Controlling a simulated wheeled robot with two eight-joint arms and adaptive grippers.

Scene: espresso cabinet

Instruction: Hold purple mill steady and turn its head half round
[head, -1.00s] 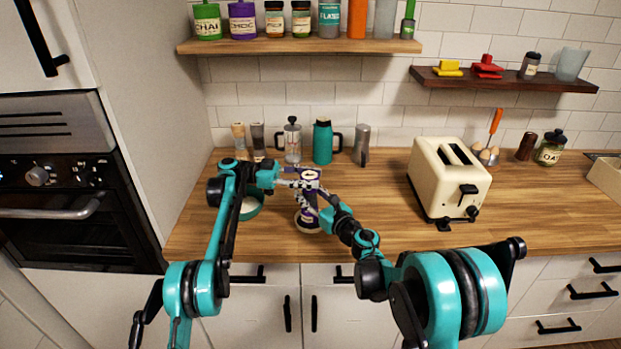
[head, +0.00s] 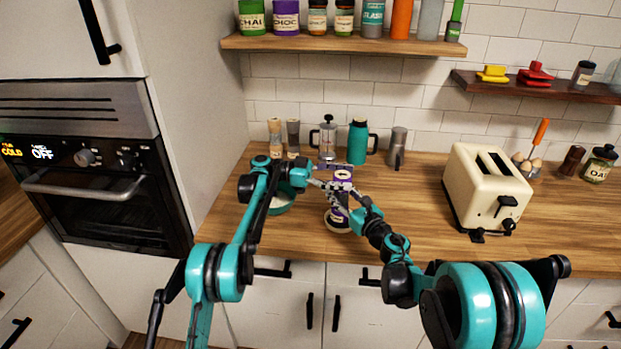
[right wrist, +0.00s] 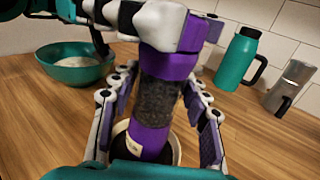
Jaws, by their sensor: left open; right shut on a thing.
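The purple mill (head: 341,198) stands upright near the counter's front in the head view. In the right wrist view its purple head (right wrist: 178,62), dark clear middle (right wrist: 160,92) and purple lower part (right wrist: 149,138) show. Its foot is on a dark round piece with a pale rim (right wrist: 176,152). My right gripper (head: 347,204) is shut on the mill's body, one finger on each side. My left gripper (head: 326,183) is open at the mill's head; its pale finger parts lie across the head in the right wrist view (right wrist: 150,22). Whether they touch it is unclear.
A teal bowl (head: 281,203) is left of the mill, partly behind my left arm. A teal flask (head: 357,142), French press (head: 327,140) and moka pot (head: 396,148) stand behind. A cream toaster (head: 487,188) is to the right, with free counter between.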

